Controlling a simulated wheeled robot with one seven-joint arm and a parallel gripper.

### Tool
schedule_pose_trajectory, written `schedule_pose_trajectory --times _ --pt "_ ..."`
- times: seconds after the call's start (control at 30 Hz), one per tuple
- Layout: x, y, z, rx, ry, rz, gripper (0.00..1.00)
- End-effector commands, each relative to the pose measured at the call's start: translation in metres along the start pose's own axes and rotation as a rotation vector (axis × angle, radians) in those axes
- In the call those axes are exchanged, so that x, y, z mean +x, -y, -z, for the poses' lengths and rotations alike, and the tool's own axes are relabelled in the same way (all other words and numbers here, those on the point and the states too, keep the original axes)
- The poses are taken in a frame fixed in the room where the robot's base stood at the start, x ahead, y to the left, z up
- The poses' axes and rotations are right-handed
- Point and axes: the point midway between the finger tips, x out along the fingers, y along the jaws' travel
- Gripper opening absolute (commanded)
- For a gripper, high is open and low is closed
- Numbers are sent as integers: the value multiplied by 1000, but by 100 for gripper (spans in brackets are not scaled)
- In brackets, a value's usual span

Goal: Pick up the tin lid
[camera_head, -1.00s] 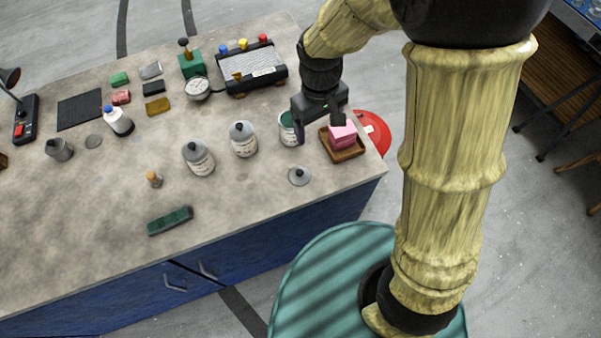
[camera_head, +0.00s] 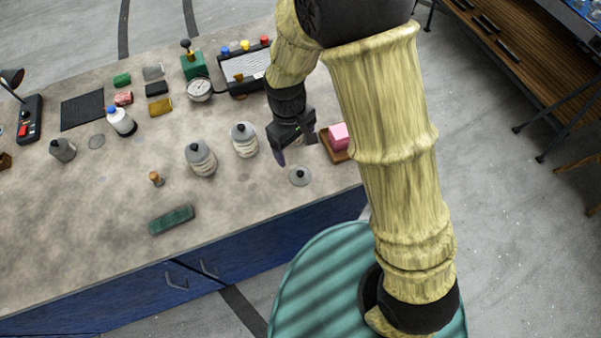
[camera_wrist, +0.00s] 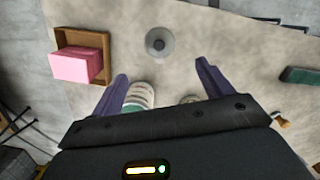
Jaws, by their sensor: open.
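The tin lid (camera_head: 300,175) is a grey round disc with a dark knob, lying flat near the bench's front right edge. In the wrist view the lid (camera_wrist: 159,42) lies beyond the fingertips, roughly centred between them. My gripper (camera_head: 295,150) is open and empty, above the bench just behind the lid and apart from it. Its two fingers also show in the wrist view (camera_wrist: 162,72). An open tin (camera_wrist: 140,94) with a green band shows partly behind the left finger in the wrist view; my gripper hides it in the head view.
A wooden tray (camera_head: 333,153) with a pink block (camera_head: 340,136) sits right of my gripper. Two lidded tins (camera_head: 244,140) (camera_head: 201,158) stand to the left. A dark green block (camera_head: 171,220) and a small corked item (camera_head: 156,178) lie further left. Bench around the lid is clear.

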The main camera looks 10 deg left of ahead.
Motion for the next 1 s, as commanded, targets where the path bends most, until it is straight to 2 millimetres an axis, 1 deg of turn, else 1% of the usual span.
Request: schedule_pose_trajectory --times 0.1,0.3,0.43,0.57,0.87,1.0 --pt "18 0 -1 -1 4 0 79" --pt "46 0 -1 0 4 1 79" --pt "60 0 0 0 2 1 79" --pt "66 0 0 -1 -1 0 79" --pt "67 0 0 -1 -1 0 79" --pt "73 -1 0 -1 2 1 79"
